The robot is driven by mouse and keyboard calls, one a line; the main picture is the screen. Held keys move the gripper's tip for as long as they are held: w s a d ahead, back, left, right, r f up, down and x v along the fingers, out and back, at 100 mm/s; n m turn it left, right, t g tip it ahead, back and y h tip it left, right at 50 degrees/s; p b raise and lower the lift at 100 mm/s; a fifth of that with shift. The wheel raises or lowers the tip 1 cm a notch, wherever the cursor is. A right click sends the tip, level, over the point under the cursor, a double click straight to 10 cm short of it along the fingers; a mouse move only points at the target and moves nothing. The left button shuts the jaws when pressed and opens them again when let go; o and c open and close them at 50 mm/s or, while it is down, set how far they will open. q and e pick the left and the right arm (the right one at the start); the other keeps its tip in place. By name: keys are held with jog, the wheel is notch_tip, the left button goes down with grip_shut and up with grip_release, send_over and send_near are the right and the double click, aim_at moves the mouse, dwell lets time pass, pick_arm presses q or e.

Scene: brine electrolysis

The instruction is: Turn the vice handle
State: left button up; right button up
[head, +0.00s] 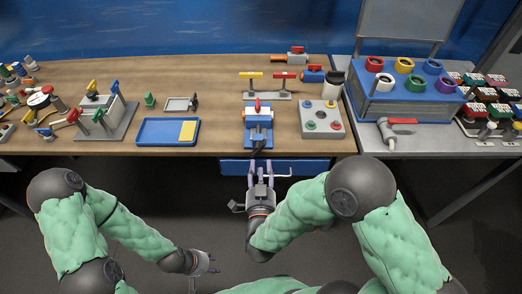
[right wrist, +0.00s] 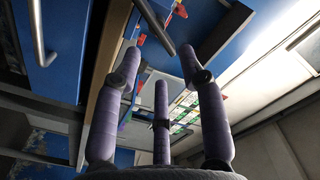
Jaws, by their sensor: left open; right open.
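A blue vice (head: 258,131) stands near the front edge of the wooden bench, with a red part on top. A dark vice handle (head: 258,147) shows at its front, pointing toward me. My right gripper (head: 260,168) is in front of the bench edge, close below the handle in the head view and apart from it. Its purple fingers are spread and empty; they also show in the right wrist view (right wrist: 160,66). My left gripper (head: 207,262) is low over the floor at the bottom centre, open and far from the vice.
A blue drawer (head: 232,168) with a metal bar handle is under the bench, beside my right gripper. A blue tray (head: 152,139) lies left of the vice. A grey button panel (head: 321,126) stands right of it. A row of valves (head: 265,95) stands behind it.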

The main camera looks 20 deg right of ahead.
aim_at(261, 149)
jog(key=shift+b+x, duration=1.1)
jog(key=shift+x, duration=3.1)
jog(key=shift+f, duration=0.1)
jog(key=shift+c, duration=0.3)
grip_shut()
